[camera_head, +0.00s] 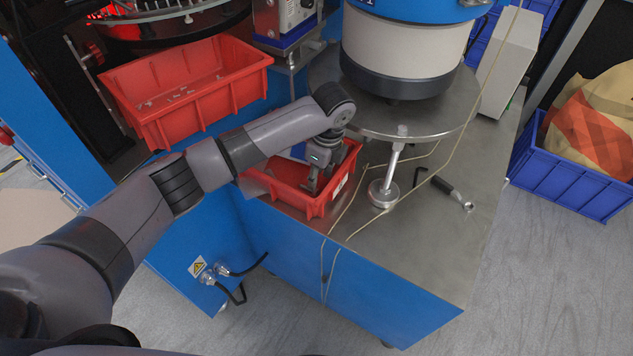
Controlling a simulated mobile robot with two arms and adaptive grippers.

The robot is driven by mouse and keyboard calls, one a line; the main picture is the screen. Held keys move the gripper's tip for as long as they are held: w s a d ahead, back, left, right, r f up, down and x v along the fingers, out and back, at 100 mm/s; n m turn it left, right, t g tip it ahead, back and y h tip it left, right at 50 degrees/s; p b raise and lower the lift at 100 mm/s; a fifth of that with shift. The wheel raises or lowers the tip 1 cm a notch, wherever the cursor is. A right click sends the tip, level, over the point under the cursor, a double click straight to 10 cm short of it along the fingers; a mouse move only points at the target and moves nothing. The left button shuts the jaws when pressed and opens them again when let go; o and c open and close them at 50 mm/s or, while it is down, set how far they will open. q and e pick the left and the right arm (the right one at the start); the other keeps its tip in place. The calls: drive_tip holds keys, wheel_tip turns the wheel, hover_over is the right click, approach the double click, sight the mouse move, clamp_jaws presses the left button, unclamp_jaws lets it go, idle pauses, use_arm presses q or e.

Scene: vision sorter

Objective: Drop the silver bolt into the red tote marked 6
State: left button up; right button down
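A small red tote (285,196) sits on the metal top of the blue cabinet, below the middle of the view. A white label shows on its right side, but its number is too small to read. My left gripper (320,184) points down into this tote, with its fingertips at or below rim level. Its fingers look apart, and I see nothing between them. I cannot make out a silver bolt; the gripper and tote walls hide part of the tote's inside. My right gripper is not in view.
A larger red bin (195,115) with small metal parts stands at the upper left. A round feeder bowl (405,50) stands on a metal disc with a silver support foot (383,194). A black-handled tool (447,190) and loose cables lie to the right. A blue crate (560,190) stands at far right.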

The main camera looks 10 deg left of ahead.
use_arm(q)
wheel_tip(320, 180, up, 8)
drive_tip(key=d, duration=0.1)
drive_tip(key=shift+s+r, duration=0.2)
idle(0.4)
